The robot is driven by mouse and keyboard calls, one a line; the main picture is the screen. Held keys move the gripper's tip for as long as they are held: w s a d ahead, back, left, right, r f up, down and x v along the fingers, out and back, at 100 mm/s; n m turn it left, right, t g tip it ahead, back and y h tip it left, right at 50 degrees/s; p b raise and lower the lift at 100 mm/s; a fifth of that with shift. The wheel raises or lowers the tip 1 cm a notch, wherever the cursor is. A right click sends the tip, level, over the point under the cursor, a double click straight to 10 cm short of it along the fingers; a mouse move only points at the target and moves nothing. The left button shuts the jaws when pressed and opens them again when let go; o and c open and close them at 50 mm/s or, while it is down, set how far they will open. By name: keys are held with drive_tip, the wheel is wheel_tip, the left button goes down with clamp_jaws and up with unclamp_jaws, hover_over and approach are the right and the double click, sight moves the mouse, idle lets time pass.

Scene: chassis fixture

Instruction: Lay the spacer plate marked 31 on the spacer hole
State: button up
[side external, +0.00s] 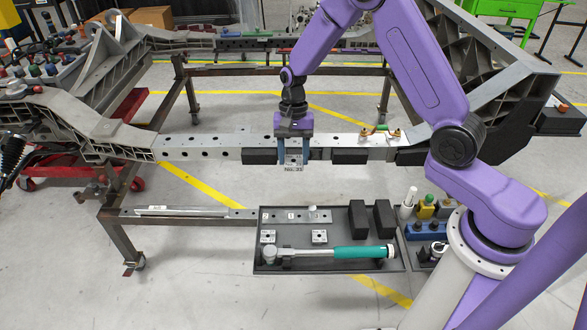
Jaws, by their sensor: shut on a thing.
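My purple gripper (293,157) points down in front of the front rail of the chassis (215,148). It is shut on a small pale plate (293,165) with dark marking, too small to read with certainty. The plate hangs between the fingertips at the rail's lower edge; I cannot tell whether it touches the rail. The rail has several dark holes along its face; which is the spacer hole I cannot tell, and the gripper hides part of the rail.
A dark tray (335,263) below holds a teal-handled tool (362,252), small square plates (319,237) and two black blocks (358,218). More black blocks (350,157) sit along the rail. A blue holder (425,230) stands right of the tray.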

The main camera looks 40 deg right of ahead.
drive_tip(key=shift+v, duration=0.8)
drive_tip(key=w+d+m+t, duration=0.1)
drive_tip(key=w+d+m, duration=0.5)
drive_tip(key=d, duration=0.2)
drive_tip(key=m+t, duration=0.3)
drive_tip(key=m, duration=0.9)
hover_over(335, 138)
drive_tip(key=shift+s+d+f, duration=0.15)
drive_tip(key=shift+f, duration=2.55)
drive_tip(key=shift+s+d+f, duration=0.1)
drive_tip(key=shift+f, duration=2.65)
drive_tip(key=shift+f, duration=1.85)
drive_tip(key=shift+f, duration=0.35)
